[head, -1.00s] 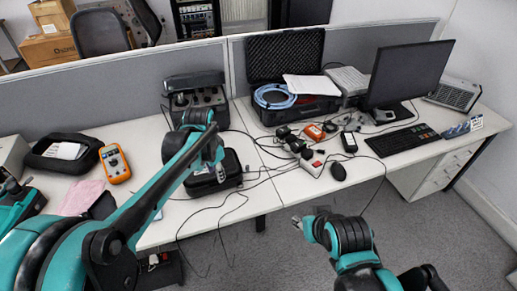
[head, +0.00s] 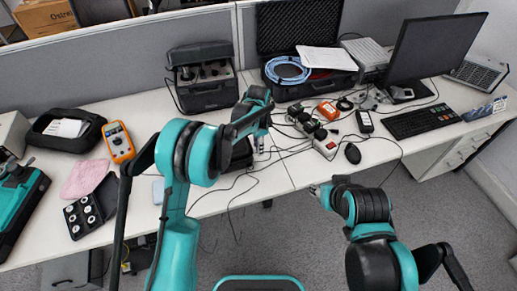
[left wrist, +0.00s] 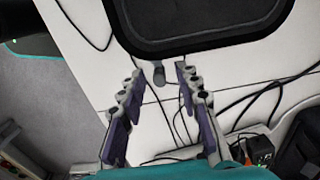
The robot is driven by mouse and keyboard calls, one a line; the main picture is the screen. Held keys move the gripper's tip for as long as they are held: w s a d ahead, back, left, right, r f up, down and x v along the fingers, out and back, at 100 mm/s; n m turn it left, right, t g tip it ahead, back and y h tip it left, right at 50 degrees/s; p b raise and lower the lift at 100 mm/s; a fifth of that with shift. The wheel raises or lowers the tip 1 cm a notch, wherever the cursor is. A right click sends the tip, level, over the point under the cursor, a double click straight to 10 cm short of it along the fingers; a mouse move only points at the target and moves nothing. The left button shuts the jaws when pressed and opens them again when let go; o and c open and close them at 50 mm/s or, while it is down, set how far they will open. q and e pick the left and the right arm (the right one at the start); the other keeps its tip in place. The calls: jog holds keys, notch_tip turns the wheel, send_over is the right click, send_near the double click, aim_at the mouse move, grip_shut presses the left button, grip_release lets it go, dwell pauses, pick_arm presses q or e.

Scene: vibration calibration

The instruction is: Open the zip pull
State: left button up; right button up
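A black zip case (head: 240,154) lies on the white desk, mostly hidden behind my left arm in the head view. In the left wrist view the case (left wrist: 195,20) fills the top, and a small grey zip pull (left wrist: 159,74) sticks out from its near edge. My left gripper (head: 260,144) is at the case. Its open fingers (left wrist: 160,84) point toward the case, with the pull between their tips and gaps on both sides. The pull is too small to make out in the head view. My right gripper (head: 316,190) is off the desk's front edge; its finger opening is unclear.
Cables cross the desk beside the case. A power strip (head: 326,145), mouse (head: 353,153) and keyboard (head: 421,120) lie to the right. A yellow multimeter (head: 118,141) and a black tray of small parts (head: 90,207) lie to the left.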

pick_arm(q)
jog(key=shift+f, duration=0.45)
grip_shut()
jog(key=w+a, duration=0.1)
jog(key=w, duration=0.2)
jog(key=w+a+p, duration=0.1)
jog(key=w, duration=0.2)
jog(key=w+a, duration=0.1)
jog(key=w, duration=0.2)
jog(key=shift+w+a, duration=0.1)
jog(key=shift+w, duration=0.25)
grip_release()
